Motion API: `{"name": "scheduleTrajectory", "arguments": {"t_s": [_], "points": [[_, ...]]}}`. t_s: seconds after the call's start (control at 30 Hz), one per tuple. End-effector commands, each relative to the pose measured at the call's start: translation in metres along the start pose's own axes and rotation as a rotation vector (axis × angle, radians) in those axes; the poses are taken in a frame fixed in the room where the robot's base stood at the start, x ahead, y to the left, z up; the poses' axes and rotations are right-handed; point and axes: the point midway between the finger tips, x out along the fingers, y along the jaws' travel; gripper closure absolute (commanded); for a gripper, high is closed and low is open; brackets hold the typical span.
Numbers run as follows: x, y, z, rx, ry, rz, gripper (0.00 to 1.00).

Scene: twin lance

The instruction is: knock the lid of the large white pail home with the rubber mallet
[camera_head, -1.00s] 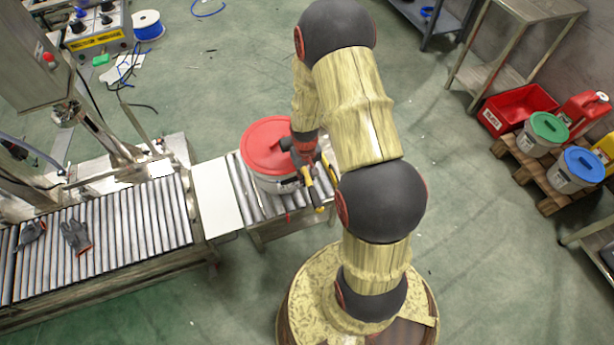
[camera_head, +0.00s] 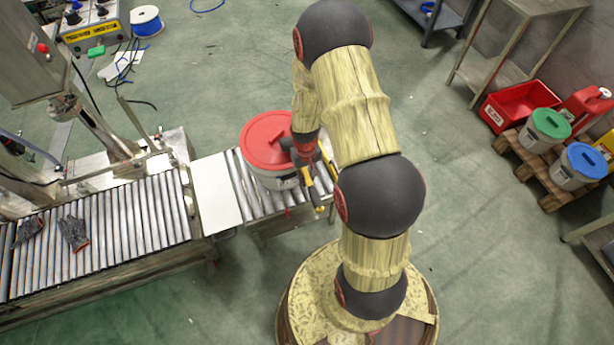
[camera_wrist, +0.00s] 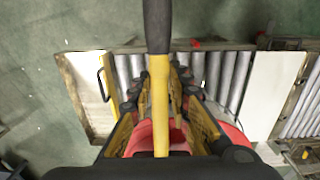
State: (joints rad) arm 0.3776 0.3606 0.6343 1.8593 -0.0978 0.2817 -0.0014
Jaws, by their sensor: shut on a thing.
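The large white pail (camera_head: 284,183) stands upright on the short roller conveyor, with a red lid (camera_head: 262,142) on top. I cannot tell whether the lid sits fully down all round. My gripper (camera_head: 305,160) is over the right edge of the lid and pail, partly behind my arm. In the wrist view my gripper (camera_wrist: 170,80) is shut around the yellow handle of the mallet (camera_wrist: 158,100), whose black end (camera_wrist: 157,25) points up the picture. The mallet's head cannot be made out clearly. The red lid (camera_wrist: 237,138) shows behind the fingers.
A white plate (camera_head: 215,192) joins the short conveyor to a longer roller conveyor (camera_head: 120,220) with gloves (camera_head: 73,233) on it. At right, a pallet (camera_head: 535,172) bears smaller pails with green (camera_head: 551,123) and blue (camera_head: 585,160) lids, near a red bin (camera_head: 518,104).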

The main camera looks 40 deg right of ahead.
Motion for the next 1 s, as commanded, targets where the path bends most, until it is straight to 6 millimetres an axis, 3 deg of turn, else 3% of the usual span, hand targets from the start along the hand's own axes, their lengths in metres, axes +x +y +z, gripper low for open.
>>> {"name": "scheduleTrajectory", "arguments": {"t_s": [0.3, 0.63, 1.0], "points": [[-0.032, 0.001, -0.001, 0.000, 0.002, 0.000, 1.00], [-0.045, 0.001, -0.001, 0.000, 0.003, 0.000, 1.00], [-0.077, 0.002, -0.002, 0.000, 0.003, 0.000, 1.00]]}}
